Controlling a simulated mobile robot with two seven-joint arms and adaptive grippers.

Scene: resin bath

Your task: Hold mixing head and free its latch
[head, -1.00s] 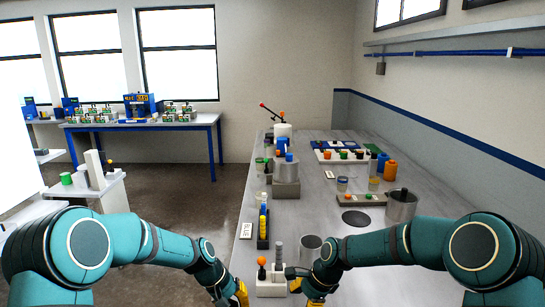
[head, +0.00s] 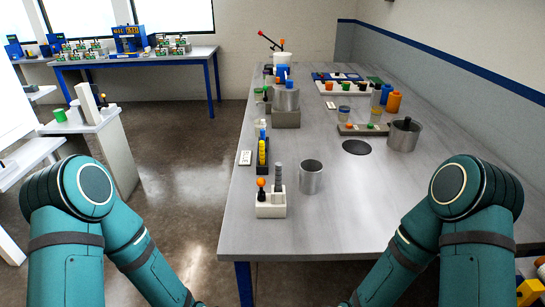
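A blue mixing head (head: 281,75) appears to stand over a metal pot (head: 285,98) on a grey block (head: 286,118), on the left side of the long table. It is small at this distance, and I cannot make out its latch. Both my arms reach down at the bottom of the head view, one at each side. Both grippers are out of the frame below, so I cannot see whether they hold anything.
Near the front of the long grey table (head: 330,215) stand a white holder (head: 271,210) with an orange-topped stick and an open metal cup (head: 311,176). A lidded pot (head: 404,135) stands right. A white container (head: 283,59) with red-tipped levers is behind. The table's front middle is clear.

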